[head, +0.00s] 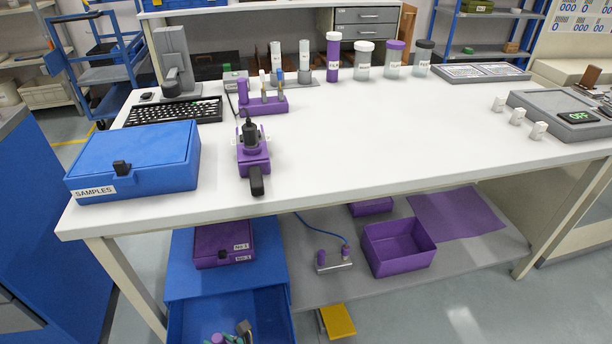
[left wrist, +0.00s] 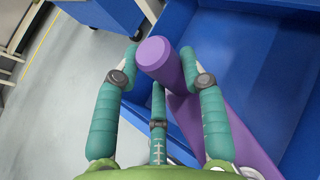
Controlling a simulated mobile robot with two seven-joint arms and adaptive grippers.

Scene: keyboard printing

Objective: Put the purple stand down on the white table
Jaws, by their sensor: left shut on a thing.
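The purple stand (left wrist: 160,60) is between the fingers of my left gripper (left wrist: 160,75) in the left wrist view. The gripper is shut on its round upright part. Its wider lower part runs down to the right, partly hidden by a finger. In the head view the stand's purple top (head: 217,339) and my left gripper (head: 241,333) show at the bottom edge, over the open blue drawer (head: 268,310), below table height. The white table (head: 370,125) is above and beyond them. My right gripper is not in view.
A blue SAMPLES box (head: 135,160), a purple device with a black handle (head: 252,160), a black keyboard (head: 172,111) and a purple tube rack (head: 263,105) occupy the table's left side. The middle and front right are clear.

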